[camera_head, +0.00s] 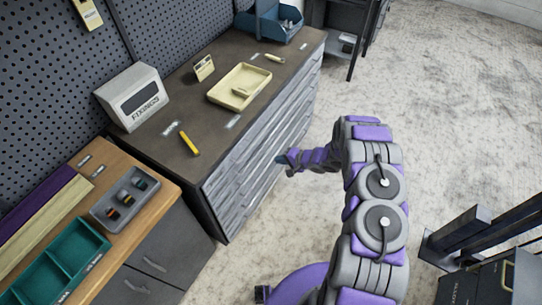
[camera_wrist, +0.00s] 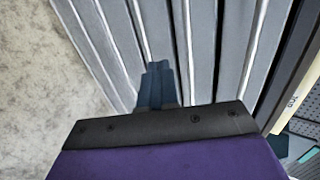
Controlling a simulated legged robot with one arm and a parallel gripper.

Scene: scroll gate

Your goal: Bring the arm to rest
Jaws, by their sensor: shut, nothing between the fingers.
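My arm, purple and grey, rises from the bottom of the head view and bends toward the drawer cabinet. My gripper (camera_head: 283,160) is at its end, in front of the ribbed drawer fronts (camera_head: 262,146) of that cabinet. The wrist view shows the gripper (camera_wrist: 158,68) with its two dark fingers together and nothing between them. Grey ribbed drawer fronts (camera_wrist: 110,45) fill much of that view behind the fingers. I cannot tell whether the fingertips touch the drawer fronts.
The cabinet top holds a cream tray (camera_head: 239,87), a yellow marker (camera_head: 189,143), a FIXINGS box (camera_head: 134,97) and a blue bin (camera_head: 270,22). A wooden bench (camera_head: 150,205) stands at the left. Dark metal frames (camera_head: 490,235) stand at the lower right. The concrete floor (camera_head: 450,100) is open at right.

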